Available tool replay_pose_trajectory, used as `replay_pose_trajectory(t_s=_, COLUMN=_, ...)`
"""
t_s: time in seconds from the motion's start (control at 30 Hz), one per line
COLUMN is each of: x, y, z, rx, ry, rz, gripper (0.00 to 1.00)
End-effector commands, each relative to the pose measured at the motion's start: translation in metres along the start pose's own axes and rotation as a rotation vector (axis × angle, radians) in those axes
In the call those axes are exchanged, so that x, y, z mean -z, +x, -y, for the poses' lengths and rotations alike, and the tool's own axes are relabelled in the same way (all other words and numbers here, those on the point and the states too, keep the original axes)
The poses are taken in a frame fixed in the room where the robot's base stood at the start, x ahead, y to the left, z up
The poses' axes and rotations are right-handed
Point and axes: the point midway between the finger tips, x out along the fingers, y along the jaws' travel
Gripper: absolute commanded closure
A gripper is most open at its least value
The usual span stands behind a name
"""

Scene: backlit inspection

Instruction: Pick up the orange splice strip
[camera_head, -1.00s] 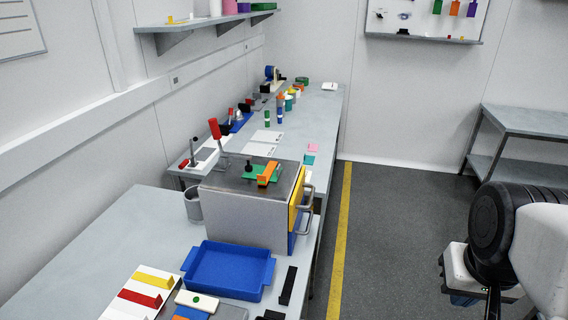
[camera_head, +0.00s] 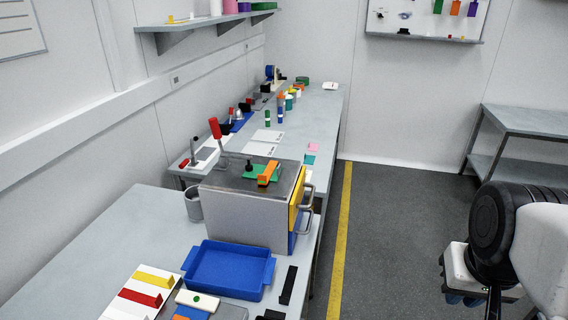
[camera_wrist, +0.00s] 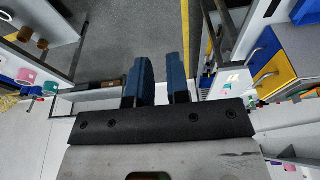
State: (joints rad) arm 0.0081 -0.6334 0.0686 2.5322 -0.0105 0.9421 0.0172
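A flat orange piece (camera_head: 190,313), cut off by the bottom edge of the head view, lies beside a white piece with a green dot (camera_head: 197,300). Another orange piece (camera_head: 268,173) sits on a green base on top of the grey cabinet. I cannot tell for sure which one is the splice strip. My gripper (camera_head: 466,299) hangs over the floor at the lower right, well away from both. In the wrist view my gripper (camera_wrist: 159,80) has its two dark blue fingers apart, with nothing between them.
A blue tray (camera_head: 228,268) stands in front of the grey cabinet (camera_head: 240,218). A white board with yellow and red bars (camera_head: 140,298) lies left of the orange piece. Black blocks (camera_head: 288,284) lie near the bench edge. The floor (camera_head: 395,240) between bench and arm is clear.

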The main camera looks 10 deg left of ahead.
Motion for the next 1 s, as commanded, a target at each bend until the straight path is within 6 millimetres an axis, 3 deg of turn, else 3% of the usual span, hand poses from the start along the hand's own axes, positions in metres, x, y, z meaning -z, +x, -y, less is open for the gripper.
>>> replay_pose_trajectory(t_s=0.03, x=0.0, y=0.0, z=0.0, rx=0.0, ry=0.0, rz=0.0, gripper=0.76)
replay_pose_trajectory(t_s=0.1, x=0.0, y=0.0, z=0.0, rx=0.0, ry=0.0, rz=0.0, gripper=0.66)
replay_pose_trajectory(t_s=0.57, x=0.01, y=-0.003, z=0.005, rx=0.003, ry=0.033, rz=0.006, gripper=0.66)
replay_pose_trajectory(t_s=0.77, x=0.04, y=-0.009, z=0.022, rx=0.012, ry=0.148, rz=0.026, gripper=0.66)
replay_pose_trajectory(t_s=1.0, x=0.096, y=-0.018, z=0.062, rx=0.016, ry=0.378, rz=0.065, gripper=0.66)
